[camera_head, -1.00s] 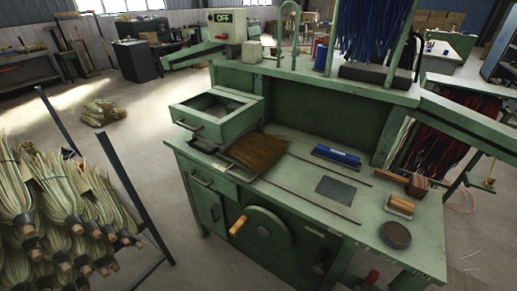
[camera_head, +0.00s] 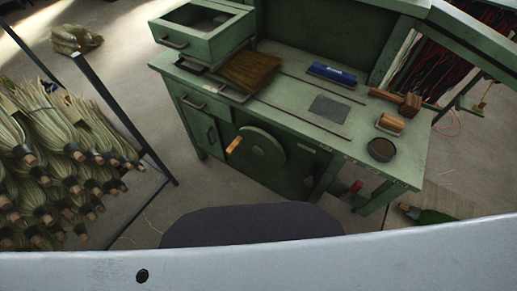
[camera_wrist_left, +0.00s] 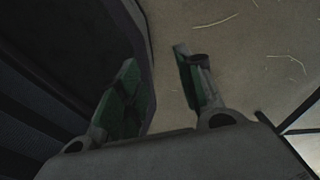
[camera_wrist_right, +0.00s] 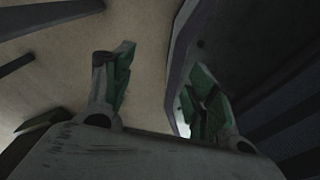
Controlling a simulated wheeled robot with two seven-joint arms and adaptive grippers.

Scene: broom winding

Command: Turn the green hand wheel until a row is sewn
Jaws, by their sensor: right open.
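The green hand wheel (camera_head: 256,150) is mounted on the front of the green workbench (camera_head: 292,126) in the head view. Its wooden handle (camera_head: 234,145) sticks out at the wheel's left side. Neither gripper shows in the head view. In the left wrist view my left gripper (camera_wrist_left: 160,75) is open and empty, with its fingers apart over the floor. In the right wrist view my right gripper (camera_wrist_right: 160,75) is open and empty, also with floor between its fingers. Both are away from the wheel.
A broom head (camera_head: 250,72), a blue brush (camera_head: 332,74), a mallet (camera_head: 400,99) and a round dark tin (camera_head: 381,149) lie on the bench top. A rack of straw bundles (camera_head: 55,160) stands at the left. The floor (camera_head: 185,195) before the bench is clear. My own body fills the bottom.

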